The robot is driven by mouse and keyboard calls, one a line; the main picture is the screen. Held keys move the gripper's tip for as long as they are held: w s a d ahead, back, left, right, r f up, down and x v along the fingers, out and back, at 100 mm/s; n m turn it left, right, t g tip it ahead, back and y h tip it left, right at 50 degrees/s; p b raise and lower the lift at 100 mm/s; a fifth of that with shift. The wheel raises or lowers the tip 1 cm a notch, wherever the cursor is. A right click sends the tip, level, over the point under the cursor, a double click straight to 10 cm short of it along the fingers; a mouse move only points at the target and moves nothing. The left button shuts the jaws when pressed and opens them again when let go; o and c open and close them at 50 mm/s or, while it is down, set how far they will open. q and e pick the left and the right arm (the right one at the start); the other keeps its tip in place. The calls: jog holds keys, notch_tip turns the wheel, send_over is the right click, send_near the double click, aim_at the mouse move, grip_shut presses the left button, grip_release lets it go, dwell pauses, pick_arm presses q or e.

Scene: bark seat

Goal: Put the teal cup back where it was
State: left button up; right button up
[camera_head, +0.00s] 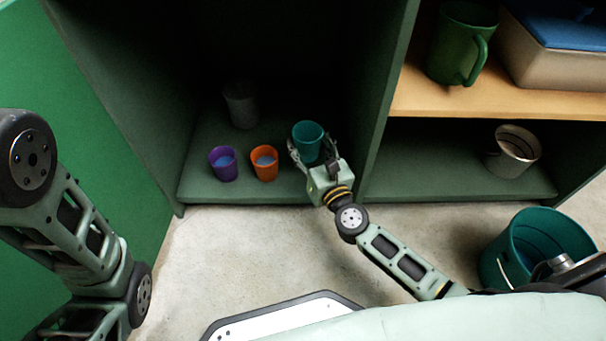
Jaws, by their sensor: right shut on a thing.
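The teal cup (307,137) is in the dark green cabinet compartment, at its right side near the front. My right gripper (314,155) is shut on the teal cup, with its fingers on either side of it. The cup looks upright; I cannot tell whether its base touches the compartment floor, since the gripper hides its lower part. An orange cup (265,163) and a purple cup (222,164) stand in a row to its left, each with something bluish inside. My left arm shows at the left edge, but its gripper is out of view.
A grey container (241,104) stands further back in the compartment. The divider wall (374,120) rises just right of my gripper. Right of it are a green mug (462,44) on the wooden shelf, a pale pot (514,150) below, and a teal bucket (535,245) on the floor.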

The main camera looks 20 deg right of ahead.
jog(key=shift+w+f+b, duration=0.1)
jog(key=shift+f+b, duration=0.2)
jog(key=shift+f, duration=0.25)
notch_tip(320, 180, down, 9)
jog(key=b, duration=0.8)
jog(key=shift+r, duration=0.1)
jog(key=o, duration=1.7)
